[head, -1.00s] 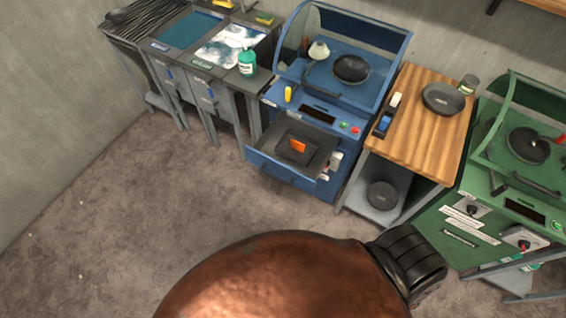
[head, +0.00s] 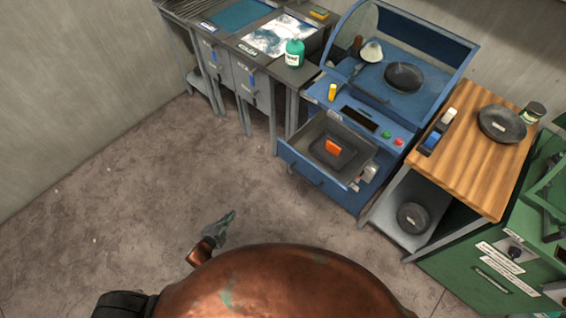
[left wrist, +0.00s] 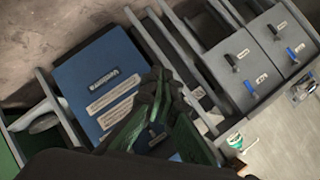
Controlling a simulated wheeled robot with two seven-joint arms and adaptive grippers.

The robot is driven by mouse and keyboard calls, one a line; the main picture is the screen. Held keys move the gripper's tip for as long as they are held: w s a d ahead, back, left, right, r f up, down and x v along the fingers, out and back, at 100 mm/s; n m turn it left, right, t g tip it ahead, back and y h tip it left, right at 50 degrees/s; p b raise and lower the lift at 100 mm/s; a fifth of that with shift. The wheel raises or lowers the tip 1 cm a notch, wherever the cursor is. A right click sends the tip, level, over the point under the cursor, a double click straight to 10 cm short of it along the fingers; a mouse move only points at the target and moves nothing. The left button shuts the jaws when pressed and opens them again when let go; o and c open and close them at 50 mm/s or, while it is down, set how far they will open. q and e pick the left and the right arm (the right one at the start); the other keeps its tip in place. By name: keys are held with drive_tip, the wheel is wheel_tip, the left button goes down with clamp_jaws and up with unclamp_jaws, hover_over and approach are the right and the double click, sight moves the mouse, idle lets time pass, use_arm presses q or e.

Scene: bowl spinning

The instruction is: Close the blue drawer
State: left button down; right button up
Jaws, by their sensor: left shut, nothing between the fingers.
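The blue drawer (head: 318,178) is pulled out from the front of the blue machine (head: 370,118), its front panel facing the open floor. Inside it are a dark block and an orange piece (head: 333,147). My left gripper (head: 229,217) is shut and empty, over the floor to the lower left of the drawer and apart from it. In the left wrist view the gripper's fingers (left wrist: 157,98) show in front of a blue panel (left wrist: 100,75) with white labels; I cannot tell whether this is the drawer's front. My right gripper is not in view.
Grey cabinets (head: 245,80) with a green bottle (head: 294,52) on top stand left of the blue machine. A wooden-topped table (head: 470,150) with a dark bowl (head: 502,123) stands to its right, then a green machine (head: 500,265). The floor before the drawer is clear.

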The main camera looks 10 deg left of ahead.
use_arm(q)
drive_tip(key=w+d+r+m+t+h+b, duration=0.1)
drive_tip(key=w+d+r+m+h, duration=0.1)
drive_tip(key=w+d+r+m, duration=0.3)
drive_tip(key=w+d+r+m+t+h+b, duration=0.1)
drive_tip(key=d+r+h, duration=0.1)
drive_tip(key=r, duration=0.6)
drive_tip(key=m+h+b, duration=0.1)
drive_tip(key=m+h, duration=0.2)
drive_tip(key=m, duration=0.2)
approach(286, 155)
drive_tip(key=shift+t, duration=0.3)
drive_tip(key=x, duration=0.2)
drive_tip(key=b+x, duration=0.1)
drive_tip(key=x, duration=0.3)
drive_tip(key=shift+d+f, duration=0.15)
drive_tip(key=shift+f, duration=0.25)
drive_tip(key=shift+w+d+b, duration=0.2)
drive_tip(key=shift+w+b, duration=0.1)
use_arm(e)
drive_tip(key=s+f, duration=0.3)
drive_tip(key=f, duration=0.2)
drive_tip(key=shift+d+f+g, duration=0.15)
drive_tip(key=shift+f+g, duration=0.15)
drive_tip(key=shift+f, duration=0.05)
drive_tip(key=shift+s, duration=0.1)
